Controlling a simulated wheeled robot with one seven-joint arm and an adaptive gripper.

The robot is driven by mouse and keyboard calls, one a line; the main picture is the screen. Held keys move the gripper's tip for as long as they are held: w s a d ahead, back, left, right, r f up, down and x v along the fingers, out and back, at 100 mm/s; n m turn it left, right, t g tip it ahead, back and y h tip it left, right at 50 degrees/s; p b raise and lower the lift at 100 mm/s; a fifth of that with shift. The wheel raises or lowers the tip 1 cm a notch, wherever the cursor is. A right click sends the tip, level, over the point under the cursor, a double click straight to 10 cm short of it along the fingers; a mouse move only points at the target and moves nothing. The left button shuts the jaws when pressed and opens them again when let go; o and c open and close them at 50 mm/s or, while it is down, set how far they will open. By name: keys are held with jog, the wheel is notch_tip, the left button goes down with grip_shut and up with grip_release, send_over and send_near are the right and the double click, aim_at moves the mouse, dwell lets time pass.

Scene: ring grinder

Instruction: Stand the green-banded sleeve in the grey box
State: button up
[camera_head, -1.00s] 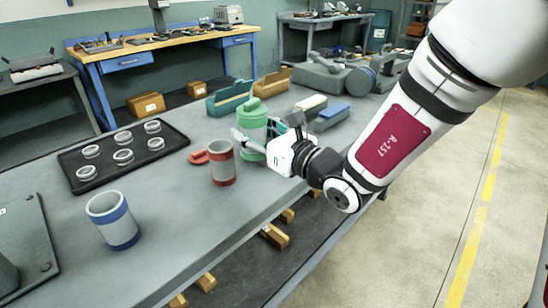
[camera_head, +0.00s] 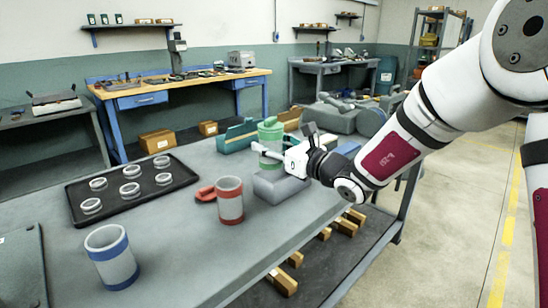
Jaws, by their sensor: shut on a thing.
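The green-banded sleeve (camera_head: 270,151) is pale with green on it and stands upright at the tips of my gripper (camera_head: 272,155). My gripper reaches in from the right, shut on the sleeve. A green shape with a rounded top (camera_head: 270,130) shows at the sleeve's upper end; I cannot tell where one stops and the other begins. A low grey boxy thing (camera_head: 281,187), which looks like the grey box, lies on the table just below and in front of the gripper. The sleeve's bottom is close to its back edge; whether they touch is unclear. Its inside is hidden.
A red-banded sleeve (camera_head: 230,201) stands left of the grey box, with a red thing (camera_head: 205,193) beside it. A blue-banded sleeve (camera_head: 111,257) stands front left. A black tray (camera_head: 118,203) holds several rings. A teal holder (camera_head: 236,136) is behind. The table's middle left is clear.

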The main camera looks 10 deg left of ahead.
jog(key=shift+w+d, duration=0.25)
jog(key=shift+w, duration=0.6)
jog(key=shift+w+f, duration=0.15)
jog(key=shift+f, duration=0.25)
jog(key=shift+f+b, duration=0.5)
jog(key=shift+f, duration=0.9)
jog(key=shift+f, duration=0.1)
jog(key=shift+f+b, duration=0.4)
jog(key=shift+f, duration=0.15)
jog(key=o, duration=0.9)
